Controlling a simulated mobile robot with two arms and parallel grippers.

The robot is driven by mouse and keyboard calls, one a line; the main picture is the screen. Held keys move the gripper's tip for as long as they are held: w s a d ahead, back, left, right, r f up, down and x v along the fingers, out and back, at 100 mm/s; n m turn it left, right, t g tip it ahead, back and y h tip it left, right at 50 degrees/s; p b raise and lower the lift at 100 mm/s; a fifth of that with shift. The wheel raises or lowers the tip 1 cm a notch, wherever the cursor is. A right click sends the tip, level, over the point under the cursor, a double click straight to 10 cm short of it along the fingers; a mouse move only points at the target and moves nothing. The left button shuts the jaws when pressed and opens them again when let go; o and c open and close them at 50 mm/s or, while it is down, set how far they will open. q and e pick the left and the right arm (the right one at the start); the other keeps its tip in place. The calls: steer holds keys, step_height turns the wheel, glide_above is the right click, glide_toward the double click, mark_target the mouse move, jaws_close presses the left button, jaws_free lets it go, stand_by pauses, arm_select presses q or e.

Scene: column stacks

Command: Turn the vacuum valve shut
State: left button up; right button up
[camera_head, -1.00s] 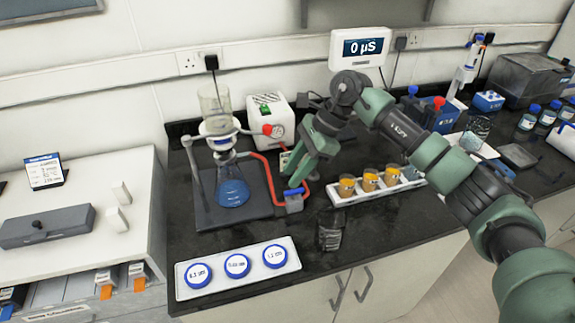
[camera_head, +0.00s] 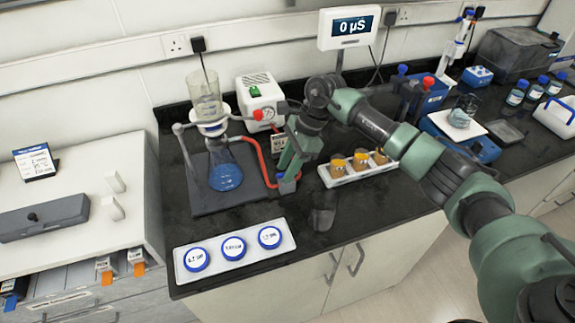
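The vacuum valve (camera_head: 287,185) is a small blue-grey block in the red tubing (camera_head: 264,165), on the dark bench right of the flask stand. My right gripper (camera_head: 287,173) points down at the valve from above, with its fingertips overlapping the valve's top in the picture. The green fingers and hand hide the valve's handle, and whether they touch it or are closed on it cannot be seen. The tubing links the filter flask (camera_head: 226,176) holding blue liquid with the area by the white pump (camera_head: 263,100). My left gripper is out of view.
A white rack with amber-filled cups (camera_head: 336,165) stands close right of my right gripper. A tray with blue-lidded dishes (camera_head: 210,273) lies at the bench front. The flask stand (camera_head: 200,200) is close left.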

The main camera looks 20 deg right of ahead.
steer(key=c, duration=0.6)
jaws_close()
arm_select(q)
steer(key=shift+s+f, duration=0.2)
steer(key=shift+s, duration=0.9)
